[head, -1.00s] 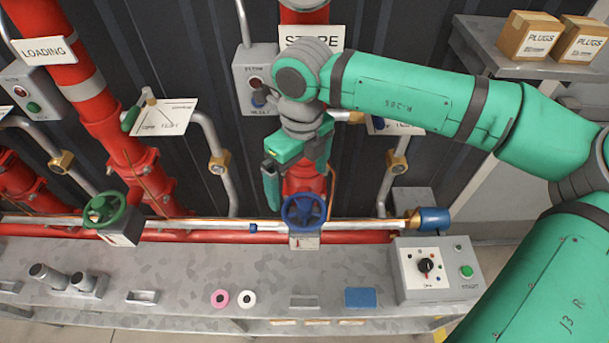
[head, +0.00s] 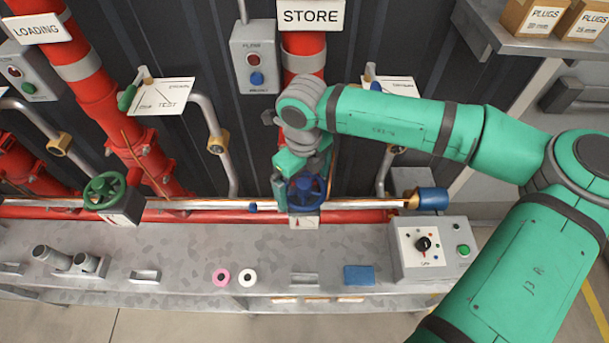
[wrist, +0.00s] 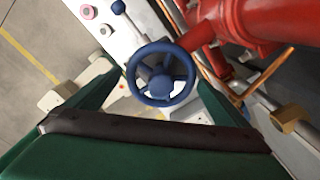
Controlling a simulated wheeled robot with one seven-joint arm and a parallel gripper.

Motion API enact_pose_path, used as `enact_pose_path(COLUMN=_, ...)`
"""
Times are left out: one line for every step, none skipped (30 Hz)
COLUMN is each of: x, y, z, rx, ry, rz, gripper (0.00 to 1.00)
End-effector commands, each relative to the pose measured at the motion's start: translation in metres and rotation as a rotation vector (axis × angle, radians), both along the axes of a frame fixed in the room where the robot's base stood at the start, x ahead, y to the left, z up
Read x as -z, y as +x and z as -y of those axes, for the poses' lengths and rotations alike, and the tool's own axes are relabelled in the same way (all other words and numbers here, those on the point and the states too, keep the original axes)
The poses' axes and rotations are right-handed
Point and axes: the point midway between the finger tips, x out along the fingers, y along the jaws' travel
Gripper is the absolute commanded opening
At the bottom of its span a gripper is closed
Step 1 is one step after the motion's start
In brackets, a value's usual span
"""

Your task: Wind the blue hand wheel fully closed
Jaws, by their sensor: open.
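The blue hand wheel (head: 306,192) sits on the pipe below the STORE sign, at the centre of the head view. In the wrist view the whole wheel (wrist: 161,73) shows, with its spokes and hub. My gripper (head: 292,185) is at the wheel's upper left in the head view, and my arm covers part of the red pipe behind. I cannot tell whether a finger touches the rim.
A green hand wheel (head: 105,190) is on the pipe to the left. Below is a grey bench (head: 190,255) with pink and white rings, a blue block (head: 359,275) and a control box (head: 432,247). A blue-ended pipe (head: 428,198) lies right of the wheel.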

Motion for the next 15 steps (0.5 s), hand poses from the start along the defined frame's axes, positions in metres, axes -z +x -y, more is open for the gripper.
enact_pose_path(x=0.0015, y=-0.0001, z=0.001, rx=0.002, ry=0.001, rz=-0.001, gripper=1.0)
enact_pose_path(x=0.002, y=-0.0001, z=0.0013, rx=0.003, ry=0.001, rz=-0.001, gripper=1.0)
enact_pose_path(x=0.0024, y=-0.0001, z=0.0015, rx=0.003, ry=0.0, rz=0.0, gripper=1.0)
enact_pose_path(x=0.0025, y=0.0, z=0.0016, rx=0.003, ry=0.0, rz=0.0, gripper=1.0)
enact_pose_path(x=0.0026, y=0.0, z=0.0016, rx=0.003, ry=0.0, rz=0.0, gripper=1.0)
enact_pose_path(x=0.0026, y=0.0, z=0.0016, rx=0.003, ry=0.0, rz=0.0, gripper=1.0)
enact_pose_path(x=0.0025, y=0.0, z=0.0016, rx=0.003, ry=0.0, rz=0.0, gripper=1.0)
enact_pose_path(x=0.0025, y=0.0, z=0.0016, rx=0.003, ry=0.0, rz=0.0, gripper=1.0)
enact_pose_path(x=0.0024, y=0.0, z=0.0016, rx=0.003, ry=0.0, rz=0.0, gripper=1.0)
enact_pose_path(x=0.0024, y=0.0001, z=0.0015, rx=0.003, ry=0.0, rz=0.0, gripper=0.95)
enact_pose_path(x=0.0024, y=0.0001, z=0.0015, rx=0.003, ry=0.0, rz=0.0, gripper=0.88)
enact_pose_path(x=0.0023, y=0.0001, z=0.0015, rx=0.003, ry=0.0, rz=0.0, gripper=0.79)
enact_pose_path(x=0.0023, y=0.0, z=0.0014, rx=0.003, ry=0.0, rz=0.0, gripper=0.71)
enact_pose_path(x=0.0023, y=0.0, z=0.0014, rx=0.003, ry=0.0, rz=0.0, gripper=0.64)
enact_pose_path(x=0.0023, y=0.0, z=0.0014, rx=0.003, ry=0.0, rz=0.0, gripper=0.6)
